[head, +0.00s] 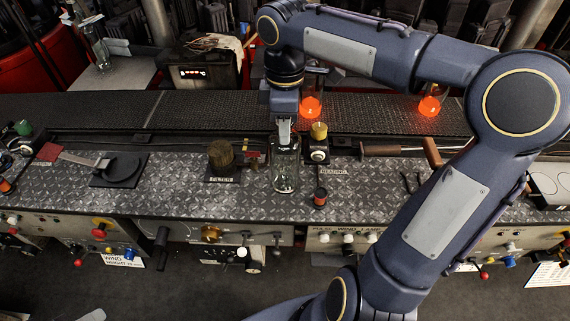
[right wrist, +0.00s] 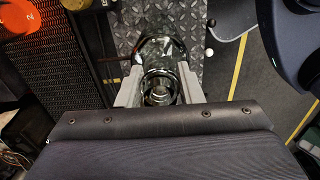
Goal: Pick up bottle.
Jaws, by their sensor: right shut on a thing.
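A clear glass bottle (head: 285,172) stands upright on the diamond-plate top of the long machine bench, near the middle of the head view. My right gripper (head: 284,134) reaches down from above and is shut on the bottle's upper part. In the right wrist view the two fingers of the gripper (right wrist: 160,88) lie on either side of the bottle's neck, and the bottle's round glass body (right wrist: 160,50) shows beyond them. I cannot tell whether the base of the bottle touches the plate. My left gripper does not show.
A brush-like filter (head: 221,154) on a black base stands left of the bottle. A brass-topped fitting (head: 319,131) and a small black-and-orange spool (head: 320,197) are close on its right. Knobs and levers line the front panel.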

